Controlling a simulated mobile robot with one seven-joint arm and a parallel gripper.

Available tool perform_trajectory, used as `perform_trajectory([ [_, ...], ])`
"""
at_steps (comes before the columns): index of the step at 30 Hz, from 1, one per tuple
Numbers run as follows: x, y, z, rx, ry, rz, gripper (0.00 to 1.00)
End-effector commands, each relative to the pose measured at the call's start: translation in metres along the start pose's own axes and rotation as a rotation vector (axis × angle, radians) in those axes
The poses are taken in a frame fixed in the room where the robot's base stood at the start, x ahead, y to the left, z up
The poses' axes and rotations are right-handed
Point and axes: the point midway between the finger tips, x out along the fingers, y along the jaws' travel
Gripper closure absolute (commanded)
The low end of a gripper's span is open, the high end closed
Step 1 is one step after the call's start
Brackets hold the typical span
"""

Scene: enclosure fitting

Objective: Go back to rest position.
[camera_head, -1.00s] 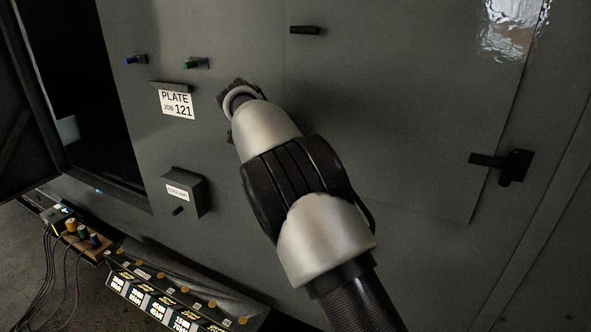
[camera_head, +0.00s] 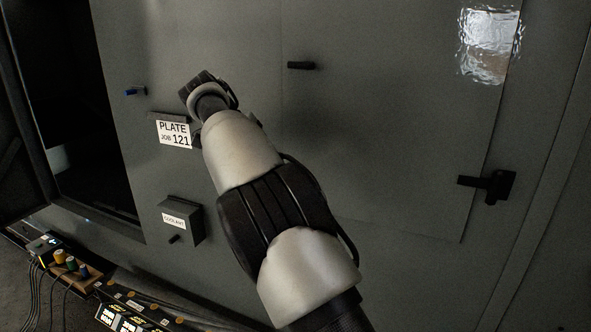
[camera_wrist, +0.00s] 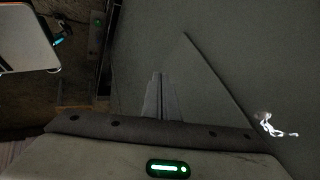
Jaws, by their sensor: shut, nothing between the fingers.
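My arm reaches up from the bottom of the head view toward the grey enclosure front (camera_head: 390,120). Its wrist end stands just above and right of the white "PLATE JOB 121" card (camera_head: 174,133) and overlaps the card's right edge in the picture. The fingers themselves cannot be made out in the head view. In the wrist view my gripper (camera_wrist: 160,78) shows as two pale fingers close together, with nothing between them. A plain grey surface lies beyond them.
A dark opening (camera_head: 85,110) is at left. Coloured spools (camera_head: 70,263) and a labelled rack (camera_head: 125,313) are at lower left.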

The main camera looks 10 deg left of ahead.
Motion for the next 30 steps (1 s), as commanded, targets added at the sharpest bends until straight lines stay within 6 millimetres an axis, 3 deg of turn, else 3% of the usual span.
perform_trajectory([
  [4, 0.000, -0.007, -0.078, -0.117, -0.077, 0.057, 1.00],
  [7, 0.001, 0.004, -0.139, -0.257, -0.168, 0.079, 1.00],
  [11, -0.004, 0.038, -0.205, -0.454, -0.285, 0.054, 1.00],
  [15, -0.013, 0.091, -0.260, -0.670, -0.380, -0.029, 1.00],
  [21, -0.024, 0.190, -0.302, -0.987, -0.425, -0.201, 1.00],
  [27, -0.017, 0.282, -0.309, -1.272, -0.363, -0.346, 1.00],
  [30, -0.009, 0.312, -0.306, -1.367, -0.325, -0.384, 1.00],
])
